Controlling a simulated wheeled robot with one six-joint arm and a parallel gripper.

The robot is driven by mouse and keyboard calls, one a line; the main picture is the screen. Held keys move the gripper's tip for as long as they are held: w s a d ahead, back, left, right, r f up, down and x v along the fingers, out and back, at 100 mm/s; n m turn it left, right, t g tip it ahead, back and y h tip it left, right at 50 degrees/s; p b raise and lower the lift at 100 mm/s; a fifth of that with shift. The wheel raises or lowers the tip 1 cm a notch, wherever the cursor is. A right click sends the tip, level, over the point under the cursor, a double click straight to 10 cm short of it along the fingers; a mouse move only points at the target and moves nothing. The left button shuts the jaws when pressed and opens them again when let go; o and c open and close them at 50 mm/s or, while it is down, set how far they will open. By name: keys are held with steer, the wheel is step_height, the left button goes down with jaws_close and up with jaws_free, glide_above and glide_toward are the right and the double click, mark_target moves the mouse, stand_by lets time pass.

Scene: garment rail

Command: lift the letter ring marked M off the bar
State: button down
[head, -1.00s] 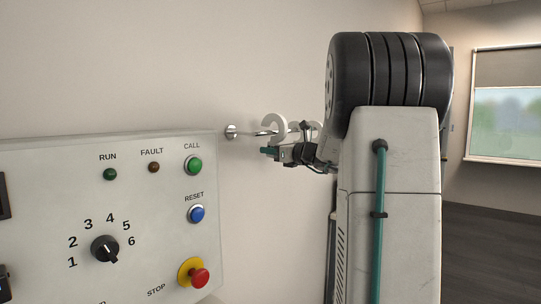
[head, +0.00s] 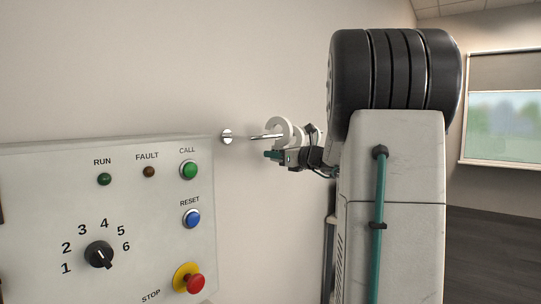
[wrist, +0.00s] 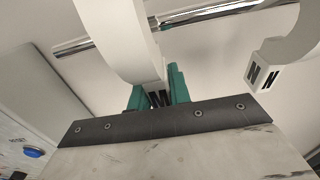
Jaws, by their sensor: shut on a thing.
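The white letter ring marked M (wrist: 128,35) is an open, hook-like loop. Its lettered tab sits between the teal fingers of my gripper (wrist: 156,92), which is shut on it. In the head view the ring (head: 284,124) stands above my gripper (head: 274,155), near the wall. In the head view the bar (head: 262,137) runs from a round wall mount toward the ring. I cannot tell whether the ring still hangs on it.
A second white ring marked N (wrist: 265,75) hangs close to the right in the wrist view. A control panel (head: 130,225) with buttons and a dial stands at the left in the head view. A window (head: 503,126) is far right.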

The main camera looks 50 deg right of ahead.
steer(key=shift+s+d, duration=0.15)
steer(key=shift+s, duration=1.7)
steer(key=shift+s, duration=0.1)
steer(key=s+d, duration=0.3)
steer(key=s, duration=3.8)
steer(key=shift+s+d, duration=0.15)
steer(key=shift+s, duration=0.15)
